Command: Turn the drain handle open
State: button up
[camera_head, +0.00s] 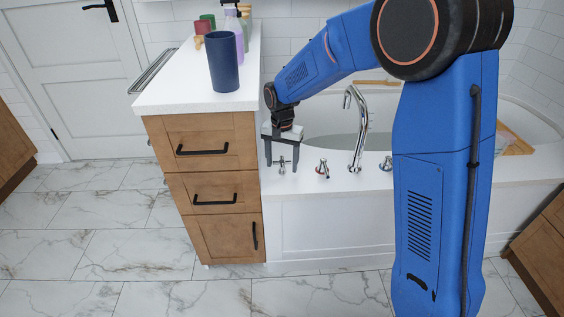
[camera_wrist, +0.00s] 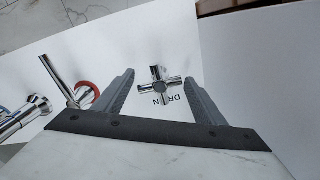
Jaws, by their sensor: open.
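The drain handle is a chrome cross-shaped knob (camera_wrist: 160,84) on the white tub deck, with partly covered "DRAIN" lettering beside it in the wrist view. It also shows in the head view (camera_head: 281,165), between my fingers. My gripper (camera_wrist: 158,80) is open, with one grey finger on each side of the handle and a visible gap to both. In the head view my gripper (camera_head: 282,163) points down over the deck next to the drawer cabinet. The fingers hold nothing.
A red-ringed tap handle (camera_head: 323,169) and the tall chrome spout (camera_head: 357,125) stand to the right on the deck. The wooden drawer cabinet (camera_head: 212,172) is close on the left, with a blue cup (camera_head: 222,64) and bottles on top. Marble floor is clear in front.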

jog(key=c, duration=0.9)
jog(key=shift+c, duration=0.2)
